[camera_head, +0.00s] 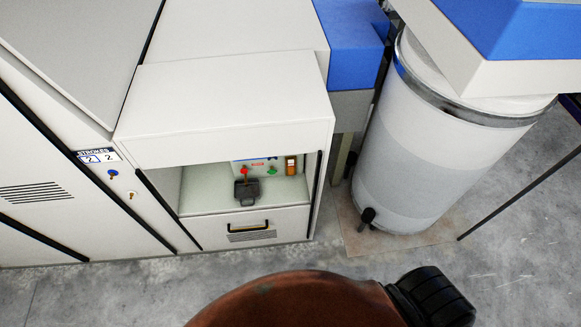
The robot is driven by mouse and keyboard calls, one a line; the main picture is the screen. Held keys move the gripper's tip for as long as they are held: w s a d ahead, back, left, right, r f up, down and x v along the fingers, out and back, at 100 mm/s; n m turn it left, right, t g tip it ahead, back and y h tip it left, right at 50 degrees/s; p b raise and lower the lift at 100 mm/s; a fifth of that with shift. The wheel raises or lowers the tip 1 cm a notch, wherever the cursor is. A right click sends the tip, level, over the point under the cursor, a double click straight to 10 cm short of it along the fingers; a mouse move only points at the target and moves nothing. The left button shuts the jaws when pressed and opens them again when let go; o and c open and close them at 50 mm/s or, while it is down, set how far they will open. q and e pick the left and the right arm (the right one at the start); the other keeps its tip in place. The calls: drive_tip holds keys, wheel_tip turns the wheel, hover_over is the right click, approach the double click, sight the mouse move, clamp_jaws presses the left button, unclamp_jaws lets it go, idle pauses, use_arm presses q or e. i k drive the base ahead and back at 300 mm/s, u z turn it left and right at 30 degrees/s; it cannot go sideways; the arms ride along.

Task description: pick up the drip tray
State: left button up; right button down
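A small dark grey tray-like piece (246,189) sits in the open compartment of the pale machine, on the compartment floor. It looks like the drip tray, but it is small and I cannot make out its inside. Neither of my grippers shows in the head view, and nothing is touching the dark piece.
The compartment (200,188) has a red knob (244,171), a green knob (272,171) and an orange-and-white item (291,165) at its back. A drawer handle (248,227) sits below. A large white drum (415,150) stands at right.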

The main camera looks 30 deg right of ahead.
sight(242, 194)
drive_tip(key=u, duration=0.95)
drive_tip(key=i, duration=0.55)
drive_tip(key=z, duration=0.6)
